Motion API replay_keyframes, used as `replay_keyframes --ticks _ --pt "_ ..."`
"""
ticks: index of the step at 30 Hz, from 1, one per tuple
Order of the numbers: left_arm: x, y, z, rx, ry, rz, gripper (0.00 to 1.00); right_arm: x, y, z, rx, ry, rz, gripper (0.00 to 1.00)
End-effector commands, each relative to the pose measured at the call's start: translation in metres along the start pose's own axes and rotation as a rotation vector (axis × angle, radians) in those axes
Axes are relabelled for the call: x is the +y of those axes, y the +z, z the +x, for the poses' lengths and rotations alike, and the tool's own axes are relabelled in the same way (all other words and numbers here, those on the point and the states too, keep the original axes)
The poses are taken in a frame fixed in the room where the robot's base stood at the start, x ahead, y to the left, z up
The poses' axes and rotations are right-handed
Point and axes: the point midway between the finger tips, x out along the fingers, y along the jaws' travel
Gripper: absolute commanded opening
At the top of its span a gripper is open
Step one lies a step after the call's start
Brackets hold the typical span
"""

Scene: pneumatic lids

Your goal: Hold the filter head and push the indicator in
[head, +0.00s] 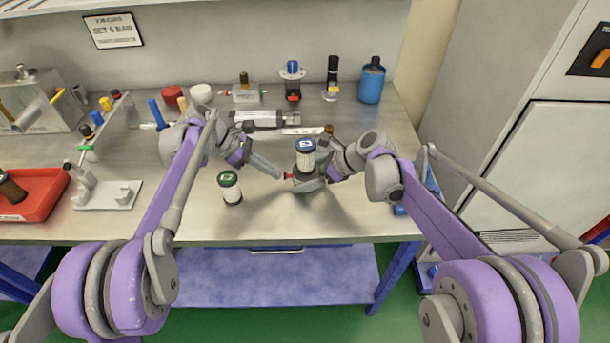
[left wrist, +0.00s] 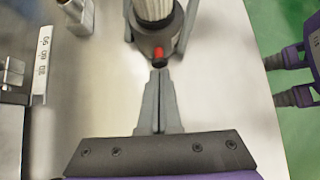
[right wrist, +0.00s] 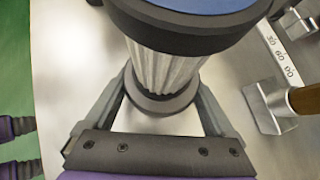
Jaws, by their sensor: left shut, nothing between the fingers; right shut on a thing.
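The filter head (head: 305,160) has a blue cap, a white pleated body and a grey base, and stands upright over the front middle of the bench. The red indicator (head: 288,175) sticks out of its base on the left side and shows in the left wrist view (left wrist: 158,54). My right gripper (head: 311,181) is shut around the lower part of the filter head, with a finger on each side in the right wrist view (right wrist: 165,92). My left gripper (left wrist: 160,72) is shut and empty. Its tips are right at the indicator; I cannot tell whether they touch.
A green-capped filter (head: 230,188) stands to the left on the bench. A rack (head: 105,190) and a red tray (head: 38,195) are farther left. The front bench strip is clear.

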Motion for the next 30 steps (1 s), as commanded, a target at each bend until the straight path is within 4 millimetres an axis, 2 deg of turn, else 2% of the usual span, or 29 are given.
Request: replay_keyframes --ticks 30 --pt "0.0 0.013 0.013 -0.001 0.0 0.0 0.0 0.0 0.0 0.0 0.001 -0.001 -0.001 0.33"
